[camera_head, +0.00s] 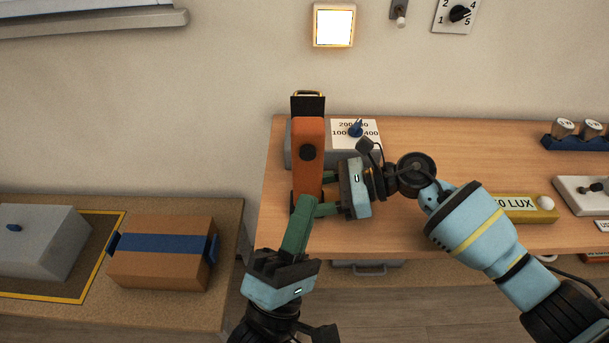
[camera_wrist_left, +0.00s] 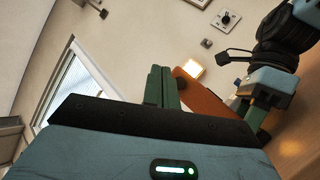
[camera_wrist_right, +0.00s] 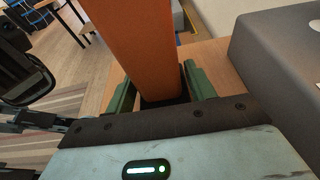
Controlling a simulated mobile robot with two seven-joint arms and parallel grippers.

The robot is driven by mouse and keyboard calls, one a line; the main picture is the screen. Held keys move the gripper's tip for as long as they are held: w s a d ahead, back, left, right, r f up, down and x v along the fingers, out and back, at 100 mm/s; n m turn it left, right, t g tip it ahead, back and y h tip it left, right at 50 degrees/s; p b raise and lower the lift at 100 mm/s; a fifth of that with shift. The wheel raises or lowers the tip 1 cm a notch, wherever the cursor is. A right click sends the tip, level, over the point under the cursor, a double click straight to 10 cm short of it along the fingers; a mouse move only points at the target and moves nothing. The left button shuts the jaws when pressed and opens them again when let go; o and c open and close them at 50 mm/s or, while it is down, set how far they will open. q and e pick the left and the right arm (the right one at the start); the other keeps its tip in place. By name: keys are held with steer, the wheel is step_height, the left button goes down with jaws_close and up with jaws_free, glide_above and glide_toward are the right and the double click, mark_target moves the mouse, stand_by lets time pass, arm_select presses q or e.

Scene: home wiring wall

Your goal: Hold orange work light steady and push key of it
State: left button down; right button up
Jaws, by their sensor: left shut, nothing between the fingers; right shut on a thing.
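The orange work light (camera_head: 309,178) stands upright at the left end of the wooden workbench, with a black top. A round dark key (camera_head: 308,153) is on its front face. My right gripper (camera_head: 327,194) is shut around its lower body from the right; the orange body (camera_wrist_right: 140,45) fills the space between the fingers in the right wrist view. My left gripper (camera_head: 305,202) is shut and empty, its fingertips in front of the light's lower part, below the key. In the left wrist view the closed fingers (camera_wrist_left: 161,75) point up beside the light (camera_wrist_left: 205,103). Contact cannot be told.
A grey box with a labelled dial (camera_head: 355,129) stands just behind and right of the light. A lit square lamp (camera_head: 333,26) is on the wall. A yellow lux meter (camera_head: 525,208) lies right of my right arm. A lower bench (camera_head: 226,250) with boxes is at left.

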mark_target(303, 174)
arm_select(q)
steer(key=w, duration=0.6)
stand_by(2.1)
steer(key=shift+w, duration=0.4)
steer(key=shift+w, duration=0.5)
stand_by(0.7)
steer(key=shift+s, duration=0.95)
steer(key=shift+s, duration=0.1)
steer(key=shift+s, duration=2.9)
